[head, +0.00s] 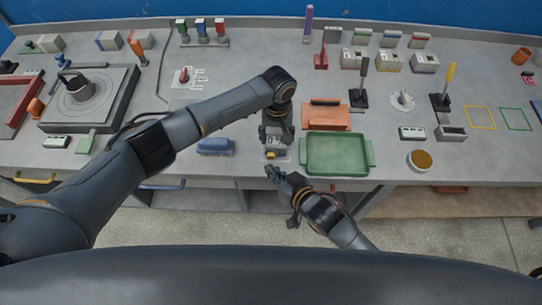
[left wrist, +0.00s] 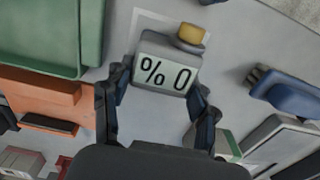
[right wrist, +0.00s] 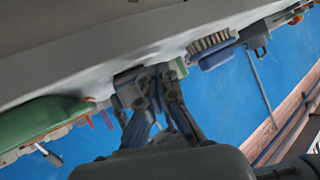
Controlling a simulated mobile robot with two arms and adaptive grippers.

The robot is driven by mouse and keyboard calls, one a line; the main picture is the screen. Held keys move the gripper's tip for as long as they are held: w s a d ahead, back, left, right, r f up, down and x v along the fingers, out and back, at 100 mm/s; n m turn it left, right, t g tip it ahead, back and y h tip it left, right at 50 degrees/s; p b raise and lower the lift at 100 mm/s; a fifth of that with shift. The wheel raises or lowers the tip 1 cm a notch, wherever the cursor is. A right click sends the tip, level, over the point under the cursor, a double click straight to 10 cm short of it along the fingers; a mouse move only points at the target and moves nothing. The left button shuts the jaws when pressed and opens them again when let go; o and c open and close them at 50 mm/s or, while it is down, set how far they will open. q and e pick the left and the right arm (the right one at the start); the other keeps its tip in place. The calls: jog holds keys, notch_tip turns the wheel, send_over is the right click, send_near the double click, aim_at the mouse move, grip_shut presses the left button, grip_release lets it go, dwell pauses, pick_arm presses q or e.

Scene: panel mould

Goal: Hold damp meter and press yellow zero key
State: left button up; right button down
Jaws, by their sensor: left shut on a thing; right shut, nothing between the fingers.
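The damp meter (head: 271,148) is a small grey box near the front edge of the bench. In the left wrist view its body (left wrist: 165,62) has a display reading "% 0", with the yellow zero key (left wrist: 192,34) standing at one end. My left gripper (head: 276,140) is shut on the meter from behind, one finger on each side; the fingers (left wrist: 160,105) also show in the left wrist view. My right gripper (head: 270,171) is shut and empty, just in front of the meter and apart from the key. Its fingers (right wrist: 155,80) show in the right wrist view.
A green tray (head: 337,168) is close on the right, with an orange holder (head: 326,118) behind it. A blue-handled brush (head: 215,146) lies to the left. The bench front edge (head: 400,180) is near my right gripper.

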jog(key=s, duration=0.4)
jog(key=shift+s, duration=0.25)
dwell(0.5)
pick_arm(q)
jog(key=o, duration=1.5)
jog(key=shift+r, duration=0.1)
